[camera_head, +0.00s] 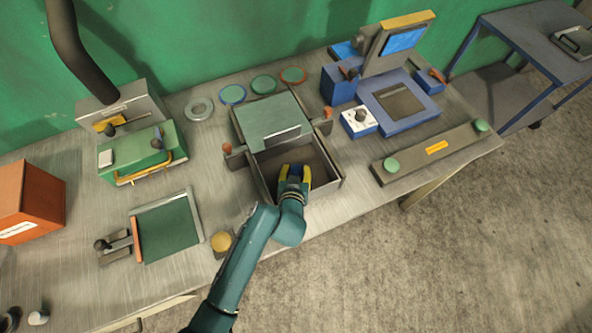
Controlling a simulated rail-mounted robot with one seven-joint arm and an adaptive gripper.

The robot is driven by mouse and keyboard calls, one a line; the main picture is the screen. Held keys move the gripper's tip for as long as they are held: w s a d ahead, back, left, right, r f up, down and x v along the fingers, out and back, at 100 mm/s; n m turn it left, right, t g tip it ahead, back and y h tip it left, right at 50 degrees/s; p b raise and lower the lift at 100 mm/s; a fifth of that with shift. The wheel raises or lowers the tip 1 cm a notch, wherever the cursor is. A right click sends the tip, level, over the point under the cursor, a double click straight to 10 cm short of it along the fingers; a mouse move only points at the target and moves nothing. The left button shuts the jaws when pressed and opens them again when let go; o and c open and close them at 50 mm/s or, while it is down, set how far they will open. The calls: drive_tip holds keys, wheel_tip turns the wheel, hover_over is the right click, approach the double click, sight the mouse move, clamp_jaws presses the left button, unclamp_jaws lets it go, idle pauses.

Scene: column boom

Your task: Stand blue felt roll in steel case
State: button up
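An open-topped steel case (342,181) stands in the middle of the workbench. A grey-green panel (262,119) covers its back part, and the front part is open with a dark interior. My gripper (294,170), with yellow and dark parts, is over or inside the front opening, pointing down. My wrist and the gripper body hide its fingertips and part of the case floor. I cannot tell whether the gripper is open or shut, or whether it holds anything. I cannot make out a blue felt roll; it may be hidden by the gripper.
Orange-topped knobs (228,149) flank the case. Several round rings and discs (263,84) lie behind it. A green machine (137,153) stands left, a blue device (400,98) with a screen right. A grey bar (437,149) lies front right. An orange box (28,203) is far left.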

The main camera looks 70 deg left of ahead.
drive_tip(key=shift+o, duration=1.4)
drive_tip(key=shift+s+d+f, duration=0.1)
drive_tip(key=shift+f, duration=0.2)
drive_tip(key=shift+f, duration=0.1)
drive_tip(key=shift+r+p, duration=0.7)
drive_tip(key=shift+r, duration=0.15)
drive_tip(key=v, duration=1.2)
drive_tip(key=shift+p, duration=0.3)
